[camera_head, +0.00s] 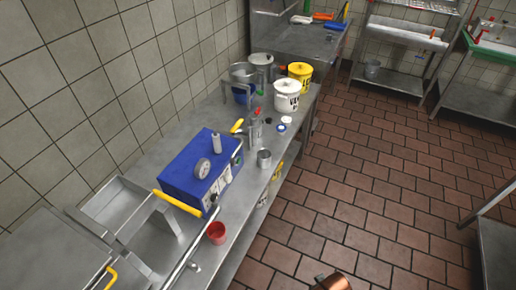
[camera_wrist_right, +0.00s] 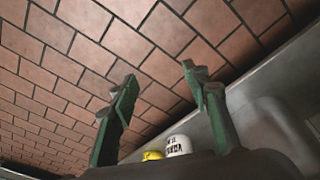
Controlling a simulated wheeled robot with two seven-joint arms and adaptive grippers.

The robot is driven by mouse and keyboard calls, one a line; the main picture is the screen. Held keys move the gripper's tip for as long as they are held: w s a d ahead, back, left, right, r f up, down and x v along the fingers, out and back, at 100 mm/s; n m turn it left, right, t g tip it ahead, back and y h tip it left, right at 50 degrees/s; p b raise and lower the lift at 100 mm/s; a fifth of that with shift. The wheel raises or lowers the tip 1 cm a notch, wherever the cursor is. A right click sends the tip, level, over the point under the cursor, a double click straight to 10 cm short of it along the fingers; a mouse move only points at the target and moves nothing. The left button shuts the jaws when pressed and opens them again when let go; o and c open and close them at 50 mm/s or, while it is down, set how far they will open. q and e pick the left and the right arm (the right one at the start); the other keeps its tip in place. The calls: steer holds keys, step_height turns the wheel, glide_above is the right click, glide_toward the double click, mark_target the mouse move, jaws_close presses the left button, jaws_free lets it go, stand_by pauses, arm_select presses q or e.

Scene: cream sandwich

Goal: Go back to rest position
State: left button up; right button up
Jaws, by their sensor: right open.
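My right gripper (camera_wrist_right: 159,75) shows in the right wrist view as two green fingers, spread apart with nothing between them. Behind the gap is brown tiled floor. In the head view I cannot make out either gripper. A copper-brown rounded thing (camera_head: 335,282) is cut off at the bottom edge of the head view, and I cannot tell what it is.
A steel counter (camera_head: 237,215) runs along the tiled wall. It bears a blue machine (camera_head: 190,170), a red cup (camera_head: 217,232), a steel cup (camera_head: 264,158), a white bucket (camera_head: 287,97) and a yellow bucket (camera_head: 301,74). The brown floor (camera_head: 370,180) right of it is clear.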

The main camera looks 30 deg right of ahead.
steer(key=s+a+f+p, duration=0.1)
steer(key=s+f+p, duration=0.3)
steer(key=f, duration=1.5)
arm_select(q)
steer(key=r, duration=0.1)
steer(key=w+r+p, duration=0.1)
steer(key=r, duration=0.1)
steer(key=w+r, duration=0.1)
steer(key=r, duration=0.1)
steer(key=shift+w+r, duration=0.1)
steer(key=shift+r, duration=0.1)
arm_select(e)
steer(key=s+f+g, duration=0.1)
steer(key=s+f, duration=0.5)
steer(key=s, duration=0.3)
steer(key=s+f+n, duration=0.1)
steer(key=s+f, duration=0.5)
steer(key=s, duration=0.4)
steer(key=shift+s+f+g+y, duration=0.2)
steer(key=shift+s+g+y, duration=0.1)
steer(key=shift+g, duration=0.1)
arm_select(q)
steer(key=shift+c, duration=0.4)
arm_select(e)
steer(key=shift+s, duration=0.1)
steer(key=shift+c, duration=0.4)
